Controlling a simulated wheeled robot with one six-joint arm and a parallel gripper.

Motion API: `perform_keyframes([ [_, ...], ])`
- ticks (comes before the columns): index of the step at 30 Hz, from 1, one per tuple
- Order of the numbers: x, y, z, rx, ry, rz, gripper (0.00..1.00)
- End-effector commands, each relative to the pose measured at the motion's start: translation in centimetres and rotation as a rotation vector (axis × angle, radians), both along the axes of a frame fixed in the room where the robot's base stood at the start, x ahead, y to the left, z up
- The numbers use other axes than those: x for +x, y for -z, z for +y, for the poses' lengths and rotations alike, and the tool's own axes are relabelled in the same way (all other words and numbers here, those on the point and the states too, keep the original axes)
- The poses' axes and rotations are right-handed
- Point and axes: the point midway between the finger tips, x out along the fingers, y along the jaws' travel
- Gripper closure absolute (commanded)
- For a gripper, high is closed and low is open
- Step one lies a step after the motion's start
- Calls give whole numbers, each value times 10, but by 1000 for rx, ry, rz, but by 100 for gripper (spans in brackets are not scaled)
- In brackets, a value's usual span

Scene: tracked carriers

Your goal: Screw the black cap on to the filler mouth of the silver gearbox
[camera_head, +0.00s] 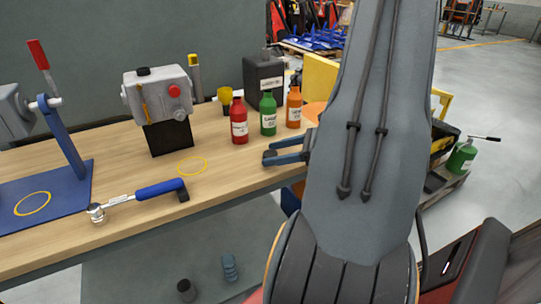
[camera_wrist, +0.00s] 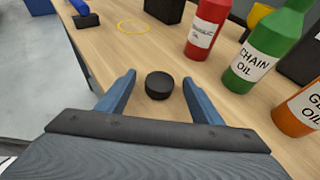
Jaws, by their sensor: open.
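The silver gearbox (camera_head: 158,92) stands on a black base on the bench, left of centre in the head view, with a red knob on its front. A short black round piece (camera_head: 143,71) sits on its top; I cannot tell if this is the filler mouth. The black cap (camera_wrist: 159,86) is a low disc resting on the bench in the wrist view. My gripper (camera_head: 270,153) is open near the bench's front edge. In the wrist view its two blue fingers (camera_wrist: 159,79) are apart on either side of the cap, with gaps.
A red bottle (camera_head: 239,122), a green bottle (camera_head: 268,114) and an orange bottle (camera_head: 294,108) stand behind my gripper. A blue-handled wrench (camera_head: 145,193) lies along the front edge. A yellow ring (camera_head: 192,166) marks bare wood before the gearbox. A blue stand (camera_head: 65,145) is at left.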

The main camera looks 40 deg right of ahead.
Motion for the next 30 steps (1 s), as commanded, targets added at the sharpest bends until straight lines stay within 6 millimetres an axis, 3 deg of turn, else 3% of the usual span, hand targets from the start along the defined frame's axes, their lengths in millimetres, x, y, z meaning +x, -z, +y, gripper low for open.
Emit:
perform_keyframes([
  [3, 0, 0, 0, 0, 0, 0, 40],
  [11, 0, 0, 0, 0, 0, 0, 82],
  [23, 0, -3, 0, -1, 0, -1, 83],
  [30, 0, -26, -1, -4, -1, -2, 83],
])
